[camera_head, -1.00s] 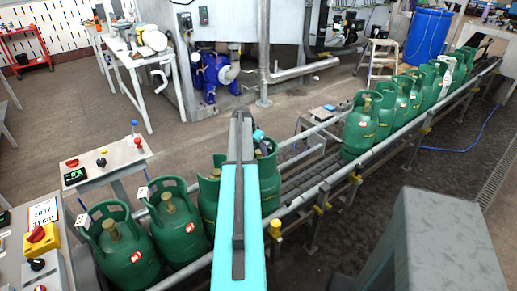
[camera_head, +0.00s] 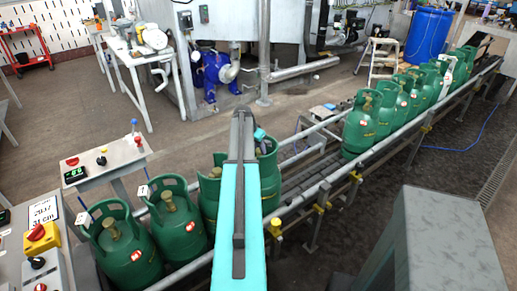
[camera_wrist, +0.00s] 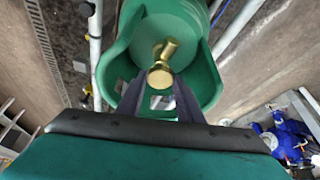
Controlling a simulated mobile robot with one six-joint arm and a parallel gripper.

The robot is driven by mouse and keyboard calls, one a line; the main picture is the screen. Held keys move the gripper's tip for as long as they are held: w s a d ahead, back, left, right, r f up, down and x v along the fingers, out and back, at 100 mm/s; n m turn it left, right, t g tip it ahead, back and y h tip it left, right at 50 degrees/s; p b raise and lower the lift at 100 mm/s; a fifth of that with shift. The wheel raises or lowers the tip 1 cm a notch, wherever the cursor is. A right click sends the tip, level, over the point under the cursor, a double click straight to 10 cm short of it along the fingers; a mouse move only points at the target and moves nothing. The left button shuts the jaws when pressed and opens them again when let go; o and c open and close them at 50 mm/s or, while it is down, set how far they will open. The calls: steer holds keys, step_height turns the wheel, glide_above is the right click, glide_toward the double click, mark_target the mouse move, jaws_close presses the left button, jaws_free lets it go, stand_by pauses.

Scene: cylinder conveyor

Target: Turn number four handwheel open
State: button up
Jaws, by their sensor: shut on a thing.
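Green gas cylinders with brass valves stand in a row on the conveyor. Counting from the left, the fourth cylinder (camera_head: 268,180) is partly hidden behind my teal arm. In the wrist view its green collar (camera_wrist: 207,85) surrounds a brass valve with a handwheel (camera_wrist: 161,76). My gripper (camera_wrist: 160,88) reaches inside the collar, its two dark fingers shut on the handwheel from both sides. In the head view the fingers and this handwheel are hidden by the arm. The handwheel's turned angle cannot be told.
The first cylinder (camera_head: 128,255), second cylinder (camera_head: 178,230) and third cylinder (camera_head: 208,195) stand close to the left. The conveyor (camera_head: 305,180) is bare just right of the fourth, then several more cylinders follow. A grey box (camera_head: 440,245) stands at front right.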

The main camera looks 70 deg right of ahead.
steer(key=n, duration=0.1)
steer(key=n+t+b, duration=0.1)
steer(key=n, duration=0.1)
steer(key=n+t+b, duration=0.1)
steer(key=n, duration=0.1)
steer(key=shift+s, duration=0.3)
steer(key=n+t+b, duration=0.1)
steer(key=n, duration=0.2)
steer(key=n+t, duration=0.1)
steer(key=n, duration=0.2)
steer(key=shift+s+d+n+y+b, duration=0.2)
steer(key=shift+n+y+b, duration=0.1)
steer(key=shift+y+b, duration=0.1)
steer(key=n+t+y+b, duration=0.1)
steer(key=n, duration=0.2)
steer(key=n+b, duration=0.1)
steer(key=n, duration=0.1)
steer(key=shift+s+d+f+n+t+y, duration=0.1)
steer(key=shift+s+d+n+t+y, duration=0.1)
steer(key=shift+n+t+y, duration=0.2)
steer(key=n, duration=0.2)
steer(key=n+y+b, duration=0.1)
steer(key=n, duration=0.1)
steer(key=shift+d+y, duration=0.2)
steer(key=shift+y, duration=0.1)
steer(key=shift+n+y+b, duration=0.3)
steer(key=shift+n, duration=0.6)
steer(key=o, duration=1.1)
steer(key=shift+a, duration=0.1)
steer(key=shift+c, duration=0.2)
